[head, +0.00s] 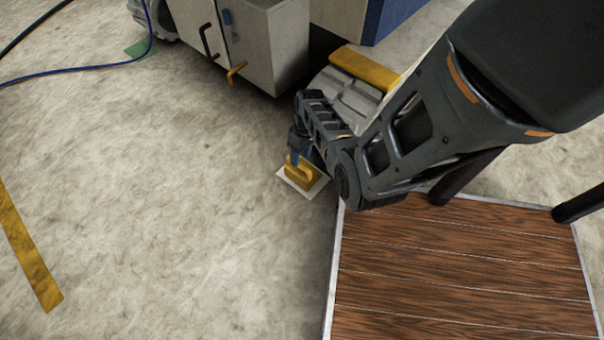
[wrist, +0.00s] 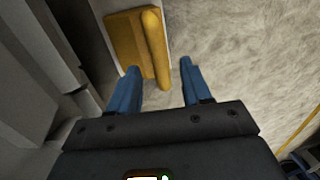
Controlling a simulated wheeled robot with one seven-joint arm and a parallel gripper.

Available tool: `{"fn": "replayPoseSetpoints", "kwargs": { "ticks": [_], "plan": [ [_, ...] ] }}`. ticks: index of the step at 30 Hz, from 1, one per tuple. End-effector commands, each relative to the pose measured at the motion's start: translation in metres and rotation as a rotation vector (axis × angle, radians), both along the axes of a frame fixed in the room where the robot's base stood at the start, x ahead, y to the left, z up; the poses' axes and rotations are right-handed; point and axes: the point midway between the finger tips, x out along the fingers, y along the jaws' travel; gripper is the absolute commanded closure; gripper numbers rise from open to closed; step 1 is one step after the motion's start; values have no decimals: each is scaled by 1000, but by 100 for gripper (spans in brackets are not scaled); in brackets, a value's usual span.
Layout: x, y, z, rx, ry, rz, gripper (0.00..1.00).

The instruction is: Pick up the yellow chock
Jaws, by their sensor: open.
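The yellow chock (head: 299,173) rests on a small pale sheet (head: 312,189) on the floor, just left of the wooden platform. It has a flat body with a raised bar. In the wrist view the chock (wrist: 128,42) lies ahead of the fingers, mostly left of the gap, with its bar (wrist: 156,45) roughly in line with the gap. My gripper (wrist: 158,84) is open, its two blue fingers apart with nothing between them. In the head view my gripper (head: 298,147) is over the chock and partly hides it. The height between them is hard to tell.
A grey cabinet (head: 262,50) with handles stands behind. A grey block with a yellow top bar (head: 365,68) is near my arm. The wooden platform (head: 450,265) lies at lower right. A blue hose (head: 75,72) runs at upper left. The floor to the left is mostly clear.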

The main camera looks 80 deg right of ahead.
Motion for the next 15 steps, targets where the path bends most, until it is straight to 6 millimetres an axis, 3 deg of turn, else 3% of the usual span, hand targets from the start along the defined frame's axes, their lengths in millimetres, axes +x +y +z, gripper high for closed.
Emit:
{"fn": "replayPoseSetpoints", "kwargs": {
  "ticks": [9, 15],
  "plan": [
    [5, 6, -42, 0, 0, 1, 52],
    [6, 7, -48, -3, -1, 1, 52]
  ]
}}
